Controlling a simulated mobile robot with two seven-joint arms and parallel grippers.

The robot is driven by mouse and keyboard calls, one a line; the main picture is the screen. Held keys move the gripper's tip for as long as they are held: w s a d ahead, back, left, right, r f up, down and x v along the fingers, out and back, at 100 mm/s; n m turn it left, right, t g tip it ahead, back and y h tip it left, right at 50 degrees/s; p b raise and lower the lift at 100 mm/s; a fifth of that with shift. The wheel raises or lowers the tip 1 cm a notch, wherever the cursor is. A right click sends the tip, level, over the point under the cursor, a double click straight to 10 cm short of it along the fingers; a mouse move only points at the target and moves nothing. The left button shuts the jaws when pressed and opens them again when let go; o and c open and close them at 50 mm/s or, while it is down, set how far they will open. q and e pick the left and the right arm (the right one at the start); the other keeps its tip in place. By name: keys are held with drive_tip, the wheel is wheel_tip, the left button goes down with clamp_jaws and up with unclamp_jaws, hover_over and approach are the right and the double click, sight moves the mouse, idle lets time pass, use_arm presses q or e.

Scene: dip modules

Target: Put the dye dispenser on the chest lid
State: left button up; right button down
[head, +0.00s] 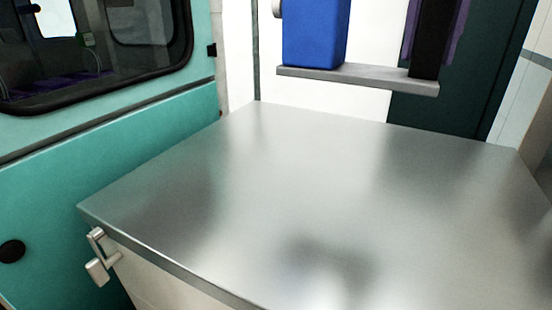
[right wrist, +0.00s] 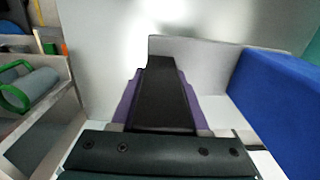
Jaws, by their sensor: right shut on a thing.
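The dye dispenser shows as a blue body (head: 316,32) on a flat grey base (head: 365,77) in the head view; its top is cut off. My right gripper (head: 427,70), black with purple sides, points down and is shut on the right end of the grey base. In the right wrist view the gripper (right wrist: 160,62) lies against the grey base (right wrist: 205,58), with the blue body (right wrist: 278,100) to the right. The chest lid (head: 290,190) is a bare, shiny metal top. The dispenser appears apart from it, near its far edge in the picture. My left gripper is out of view.
A teal wall (head: 110,160) with a dark window (head: 100,45) stands to the left. A metal latch (head: 100,258) hangs at the chest's front left corner. In the right wrist view a grey roll with a green handle (right wrist: 15,95) sits on a shelf at left.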

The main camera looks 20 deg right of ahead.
drive_tip(key=shift+f, duration=9.65)
drive_tip(key=c, duration=0.9)
unclamp_jaws()
drive_tip(key=shift+f, duration=0.2)
drive_tip(key=o, duration=0.5)
drive_tip(key=shift+r, duration=0.1)
